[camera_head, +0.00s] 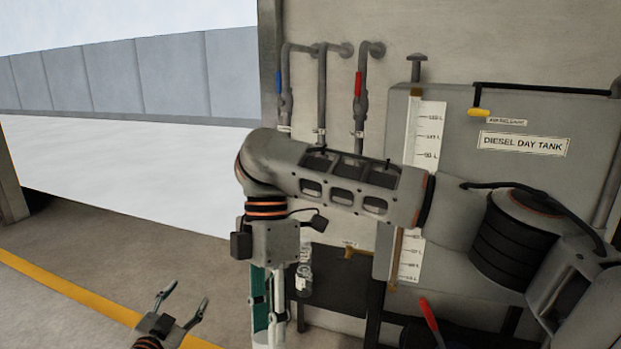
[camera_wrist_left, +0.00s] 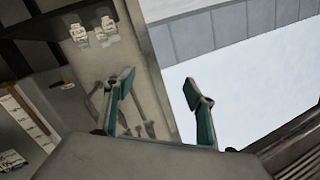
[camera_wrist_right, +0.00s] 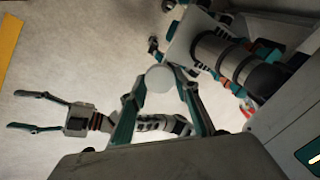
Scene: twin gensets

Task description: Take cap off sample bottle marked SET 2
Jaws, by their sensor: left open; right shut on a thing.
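My left gripper (camera_head: 181,306) is open and empty low over the floor at the bottom left of the head view. Its spread fingers also show in the left wrist view (camera_wrist_left: 165,95) and the right wrist view (camera_wrist_right: 36,112). My right gripper (camera_wrist_right: 160,95) points down and is shut on a white round thing (camera_wrist_right: 160,76), seen end-on. I cannot tell whether it is a cap or a bottle. Two clear labelled bottles (camera_wrist_left: 78,34) (camera_wrist_left: 107,28) show by the wall in the left wrist view. In the head view bottle glass (camera_head: 303,278) shows beside my right gripper. Their markings are unreadable.
Pipes with a blue-handled valve (camera_head: 279,83) and a red-handled valve (camera_head: 358,84) run down the wall. The diesel day tank (camera_head: 560,175) with its level gauge stands at the right, behind my right arm. The floor at the left is open, with a yellow line (camera_head: 68,287).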

